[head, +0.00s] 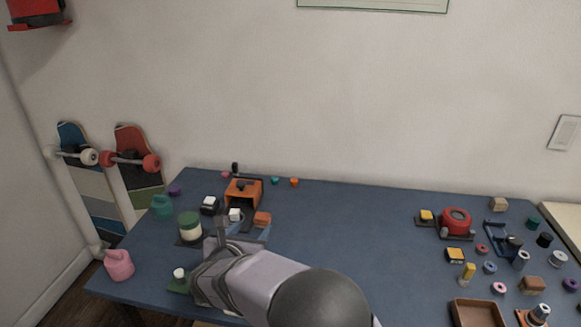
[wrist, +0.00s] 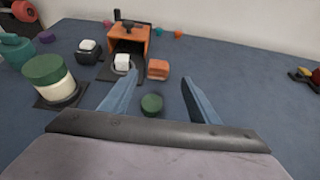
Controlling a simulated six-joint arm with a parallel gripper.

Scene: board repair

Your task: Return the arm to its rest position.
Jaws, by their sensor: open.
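My arm (head: 265,285) reaches from the front of the blue table toward its left part in the head view. In the wrist view my gripper (wrist: 157,98) is open, its two blue fingers apart with nothing held. A small dark green round piece (wrist: 151,104) lies on the table between and beyond the fingers; whether a finger touches it I cannot tell. Past it stand an orange open-fronted box (wrist: 128,43), a white cube (wrist: 122,62) in front of it and an orange block (wrist: 158,69). A cream jar with a green lid (wrist: 48,80) stands to the left on a dark pad.
In the head view the middle of the blue table (head: 350,225) is clear. A red round device (head: 455,222), several small parts and a brown tray (head: 477,314) occupy the right. A teal can (head: 162,206) and a pink can (head: 119,264) stand at the left edge.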

